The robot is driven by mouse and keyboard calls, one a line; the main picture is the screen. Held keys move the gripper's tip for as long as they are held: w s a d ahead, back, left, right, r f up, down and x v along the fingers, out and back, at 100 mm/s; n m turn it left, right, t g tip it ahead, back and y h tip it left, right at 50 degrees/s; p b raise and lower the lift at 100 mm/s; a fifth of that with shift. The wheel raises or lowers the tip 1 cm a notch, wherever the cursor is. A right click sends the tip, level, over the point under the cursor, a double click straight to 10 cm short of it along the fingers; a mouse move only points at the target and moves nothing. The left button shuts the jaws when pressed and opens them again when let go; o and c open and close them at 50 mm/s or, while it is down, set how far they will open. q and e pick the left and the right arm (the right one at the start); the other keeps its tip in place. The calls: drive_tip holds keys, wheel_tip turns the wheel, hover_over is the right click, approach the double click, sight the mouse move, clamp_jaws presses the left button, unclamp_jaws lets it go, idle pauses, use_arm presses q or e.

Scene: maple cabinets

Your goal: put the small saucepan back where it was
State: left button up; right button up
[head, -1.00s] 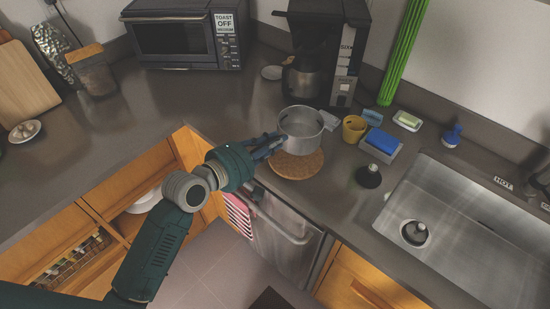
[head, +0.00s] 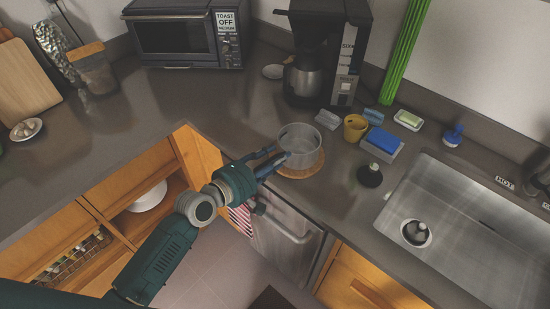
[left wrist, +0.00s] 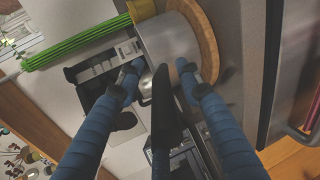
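The small saucepan (head: 299,146) is a grey metal pot standing upright on the round cork trivet (head: 316,170), near the counter's front edge. Its dark handle (left wrist: 161,115) points back between the fingers of my left gripper (head: 279,157). In the left wrist view the two blue fingers of the left gripper (left wrist: 160,75) are spread, one on each side of the handle, with gaps visible. The pot's side (left wrist: 168,48) and the trivet (left wrist: 204,40) also show there. My right gripper is in no view.
A coffee maker (head: 330,55) stands behind the pot. A yellow cup (head: 355,128), a blue sponge (head: 383,140) and a dark round-based item (head: 369,175) stand to its right, before the sink (head: 460,220). A cabinet door (head: 199,150) stands open at left. The left counter is mostly clear.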

sight(254, 172)
use_arm(q)
drive_tip(key=shift+s+a, duration=0.35)
drive_tip(key=shift+s, duration=0.05)
drive_tip(key=shift+b+v, duration=1.1)
drive_tip(key=shift+v, duration=4.4)
